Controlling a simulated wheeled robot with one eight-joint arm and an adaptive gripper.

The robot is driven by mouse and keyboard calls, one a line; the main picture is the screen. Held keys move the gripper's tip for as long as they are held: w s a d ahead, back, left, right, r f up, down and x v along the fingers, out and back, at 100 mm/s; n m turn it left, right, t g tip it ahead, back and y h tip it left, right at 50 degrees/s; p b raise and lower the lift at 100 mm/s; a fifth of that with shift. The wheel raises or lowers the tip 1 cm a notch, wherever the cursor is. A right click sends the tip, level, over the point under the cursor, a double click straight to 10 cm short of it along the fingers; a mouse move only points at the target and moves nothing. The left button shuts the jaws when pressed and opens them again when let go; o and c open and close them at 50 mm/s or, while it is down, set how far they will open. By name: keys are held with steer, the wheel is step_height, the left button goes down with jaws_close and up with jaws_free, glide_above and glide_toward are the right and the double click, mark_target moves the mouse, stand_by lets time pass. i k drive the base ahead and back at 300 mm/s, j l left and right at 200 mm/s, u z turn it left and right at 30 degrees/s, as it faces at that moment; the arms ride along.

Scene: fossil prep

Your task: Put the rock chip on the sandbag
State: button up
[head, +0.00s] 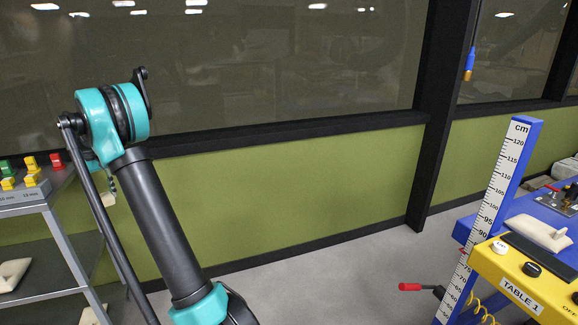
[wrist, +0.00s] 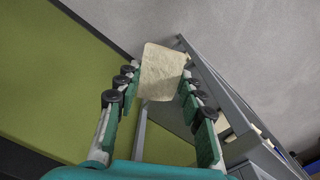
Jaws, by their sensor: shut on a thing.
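The rock chip (wrist: 162,72) is a flat, pale beige piece with rough edges. In the wrist view my gripper (wrist: 160,88) is shut on it, with a green finger at each side and the chip standing out beyond the fingertips. In the head view the pale chip (head: 108,199) shows small beside my arm at left, with most of the gripper hidden. A beige, pillow-like sandbag (head: 541,233) lies on the blue table at right, far from the gripper. A similar beige object (head: 12,274) lies on the lower shelf at left; I cannot tell whether it is also a sandbag.
A grey metal shelf rack (head: 66,232) stands at left, with coloured blocks (head: 32,163) on top. The blue and yellow table (head: 525,285) at right has a tall cm scale (head: 494,195), buttons and a red-handled crank (head: 412,287). Open grey floor (head: 340,275) lies between.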

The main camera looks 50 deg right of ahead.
mark_target(544, 225)
steer(key=i+l+z, duration=0.1)
steer(key=z, duration=0.15)
steer(key=i+l+z, duration=0.1)
steer(key=l+z, duration=0.2)
steer(key=i+z, duration=0.25)
steer(key=z, duration=0.2)
steer(key=i+z, duration=0.2)
steer(key=z, duration=0.25)
steer(key=i+j+z, duration=0.1)
steer(key=z, duration=0.35)
steer(key=i+j+z, duration=0.25)
steer(key=z, duration=0.2)
steer(key=i+j+z, duration=0.2)
steer(key=z, duration=0.2)
steer(key=i+j+z, duration=0.1)
steer(key=j+z, duration=0.35)
steer(key=i+z, duration=0.35)
steer(key=i+j+z, duration=0.15)
steer(key=z, duration=0.2)
steer(key=i+j+z, duration=0.15)
steer(key=z, duration=0.2)
steer(key=i, duration=0.1)
